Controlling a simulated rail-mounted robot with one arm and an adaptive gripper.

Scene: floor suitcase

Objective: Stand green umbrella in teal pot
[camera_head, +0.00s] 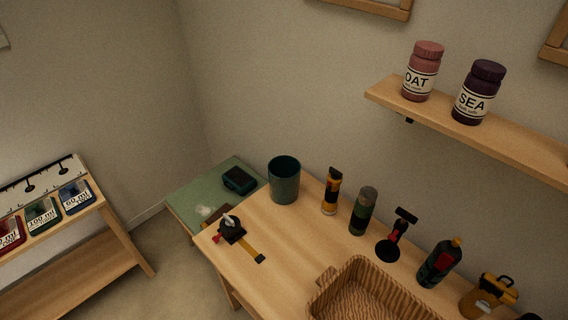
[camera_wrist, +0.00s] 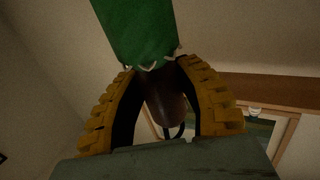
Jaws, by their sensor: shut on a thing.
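The teal pot (camera_head: 284,184) stands upright at the back edge of the wooden table in the head view. Its open top faces up, and its bottom inside is dark. The green umbrella (camera_wrist: 138,30) shows only in the wrist view, its green cloth running out of the top of the picture. My gripper (camera_wrist: 160,72), with yellow ribbed fingers, is shut on the umbrella's brown handle. A dark loop hangs below the handle. My gripper and the umbrella do not show in the head view, so their distance from the pot cannot be told.
Right of the pot stand a yellow-black flashlight (camera_head: 331,191), a dark green cylinder (camera_head: 362,212) and a dark bottle (camera_head: 439,262). A wicker basket (camera_head: 335,293) is in front. A black-and-yellow item (camera_head: 233,231) lies at the left. A wall shelf (camera_head: 468,114) holds two jars.

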